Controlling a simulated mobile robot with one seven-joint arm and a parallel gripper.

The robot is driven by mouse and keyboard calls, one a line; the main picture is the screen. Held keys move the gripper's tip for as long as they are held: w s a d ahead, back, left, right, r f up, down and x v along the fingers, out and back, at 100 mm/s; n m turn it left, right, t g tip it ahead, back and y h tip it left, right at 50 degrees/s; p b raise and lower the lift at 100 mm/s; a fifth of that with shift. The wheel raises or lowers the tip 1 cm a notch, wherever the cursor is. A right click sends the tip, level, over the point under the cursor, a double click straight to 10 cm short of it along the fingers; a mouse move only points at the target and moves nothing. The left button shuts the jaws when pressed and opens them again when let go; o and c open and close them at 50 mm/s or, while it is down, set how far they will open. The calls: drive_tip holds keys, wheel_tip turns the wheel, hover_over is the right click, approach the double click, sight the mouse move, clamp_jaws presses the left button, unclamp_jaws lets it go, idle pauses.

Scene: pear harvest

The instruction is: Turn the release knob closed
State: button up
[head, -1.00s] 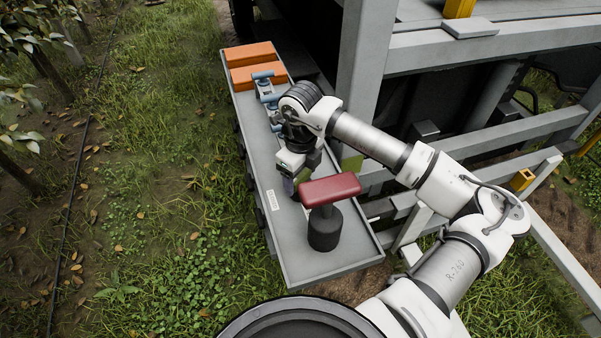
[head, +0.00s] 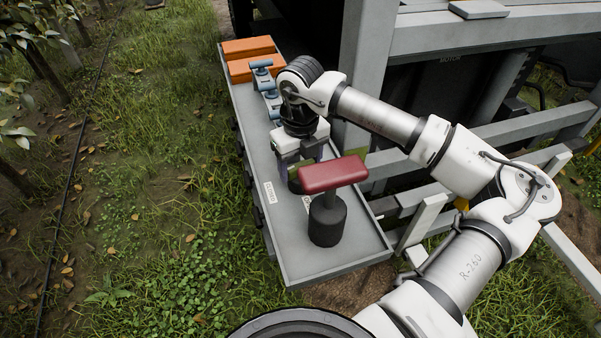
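My gripper (head: 299,168) points down over the grey tray, just behind and left of the red T-shaped handle. Its two fingers show spread apart, one on each side. A dark round base (head: 294,184) shows low between and below the fingers; it may be the release knob, but the gripper hides most of it. I cannot tell whether the fingers touch it. A white label reading CLOSED (head: 270,192) lies left of it on the tray, and a second label (head: 306,203), partly hidden, lies in front. The red handle (head: 333,174) stands upright on a black cylinder (head: 327,221), apart from the gripper.
The long grey tray (head: 300,262) has raised edges. Orange blocks (head: 252,68) and blue fittings (head: 265,82) are at its far end. A grey post (head: 366,75) and rails of the machine stand close on the right. Grass (head: 170,200) is open to the left.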

drive_tip(key=shift+m+b, duration=1.2)
drive_tip(key=shift+b, duration=0.15)
drive_tip(key=o, duration=1)
wheel_tip(320, 180, up, 14)
drive_tip(key=shift+f+b, duration=0.1)
drive_tip(key=shift+b, duration=0.65)
